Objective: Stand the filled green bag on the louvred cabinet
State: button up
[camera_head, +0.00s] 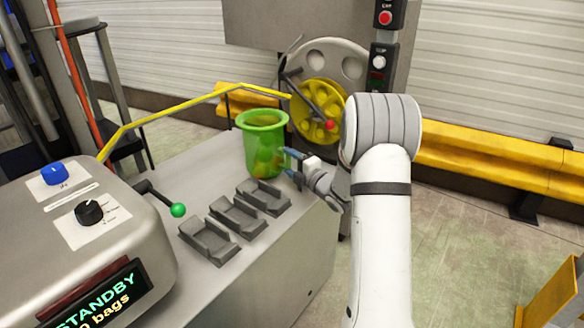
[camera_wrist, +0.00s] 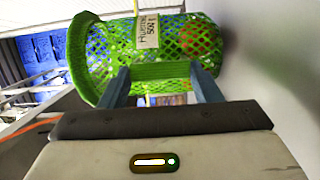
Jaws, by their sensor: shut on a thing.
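The green bag (camera_head: 258,152) is upright in the head view, a flared open-topped shape with yellow and orange contents showing through. It is at the back end of the grey machine top; I cannot tell whether it touches the surface. In the wrist view it is a green net bag (camera_wrist: 110,52) with a white label, lying sideways in the picture. My gripper (camera_head: 291,164) is at its right side. Its blue fingers (camera_wrist: 160,84) are shut on a green band of the bag. I cannot make out a louvred cabinet in either view.
Several grey cradles (camera_head: 236,216) stand on the machine top (camera_head: 185,150) in front of the bag. A green-knobbed lever (camera_head: 177,210) and a control box (camera_head: 110,240) are at left. A yellow rail (camera_head: 165,115) and yellow wheel (camera_head: 318,107) are behind. Open floor (camera_head: 465,230) is at right.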

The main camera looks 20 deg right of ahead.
jog(key=shift+f, duration=0.45)
jog(key=o, duration=1.2)
jog(key=v, duration=1.2)
jog(key=s+a+r+m+g+h, duration=0.1)
jog(key=s+a+m+g+h, duration=0.1)
jog(key=s+a+m+g, duration=0.2)
jog(key=s+a+r+m+g+h, duration=0.1)
jog(key=s+a+m+g, duration=0.3)
jog(key=s+m, duration=0.7)
jog(key=s+a+r+m+g+h, duration=0.1)
jog(key=s+a+m+g+h, duration=0.3)
jog(key=s, duration=0.9)
jog(key=shift+s+a+m+g, duration=0.15)
jog(key=shift+a+m+g, duration=0.1)
jog(key=shift+m+g, duration=0.6)
jog(key=shift+s+a+m+g, duration=0.15)
jog(key=shift+a+m+g, duration=0.1)
jog(key=shift+m+g, duration=0.6)
